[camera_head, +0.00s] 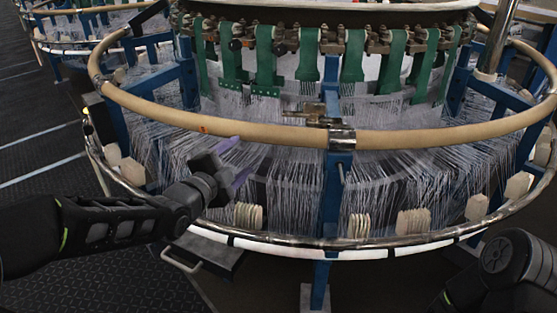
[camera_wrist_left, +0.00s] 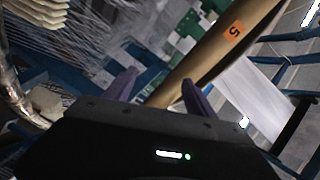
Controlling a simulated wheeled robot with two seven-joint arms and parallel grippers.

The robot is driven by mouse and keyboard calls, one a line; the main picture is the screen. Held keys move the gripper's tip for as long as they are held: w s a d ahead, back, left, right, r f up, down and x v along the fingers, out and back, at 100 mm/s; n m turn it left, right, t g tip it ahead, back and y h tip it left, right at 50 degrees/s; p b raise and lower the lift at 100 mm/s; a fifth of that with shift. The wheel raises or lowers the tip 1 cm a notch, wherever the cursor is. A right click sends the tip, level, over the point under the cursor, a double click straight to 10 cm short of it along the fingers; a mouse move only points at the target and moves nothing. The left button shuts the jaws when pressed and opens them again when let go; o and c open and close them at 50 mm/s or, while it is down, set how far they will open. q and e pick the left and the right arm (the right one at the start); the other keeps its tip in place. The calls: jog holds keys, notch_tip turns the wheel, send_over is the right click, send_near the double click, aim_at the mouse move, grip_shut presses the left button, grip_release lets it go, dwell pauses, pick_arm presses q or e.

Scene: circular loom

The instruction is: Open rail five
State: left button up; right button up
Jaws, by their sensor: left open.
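The tan curved rail (camera_head: 170,115) runs around the front of the circular loom, and a small orange label sits on it in the head view. In the left wrist view the rail (camera_wrist_left: 205,62) crosses diagonally, and its orange label (camera_wrist_left: 233,30) reads 5. My left gripper (camera_head: 236,162) has purple fingers and is just below the rail, left of the metal rail joint (camera_head: 342,138). In the left wrist view the open fingers (camera_wrist_left: 157,88) point toward the rail, with the rail between and beyond their tips. I cannot tell whether they touch it. My right gripper is not in view.
A lower metal ring (camera_head: 300,243) with several cream blocks (camera_head: 248,216) runs below the rail. A blue post (camera_head: 333,200) stands right of my left gripper. White threads fill the space behind. Dark floor (camera_head: 60,270) lies at the left.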

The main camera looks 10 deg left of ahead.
aim_at(246, 136)
pick_arm(q)
jog(key=r+m, duration=0.1)
jog(key=m, duration=0.1)
jog(key=r+m+t+h, duration=0.1)
jog(key=r+m, duration=0.1)
jog(key=shift+a, duration=0.2)
jog(key=shift+d+r+m, duration=0.1)
jog(key=shift+r+m, duration=0.2)
jog(key=shift+m, duration=0.3)
jog(key=shift+w, duration=0.15)
jog(key=x, duration=0.7)
jog(key=shift+w+d, duration=0.1)
jog(key=shift+w, duration=0.15)
grip_shut()
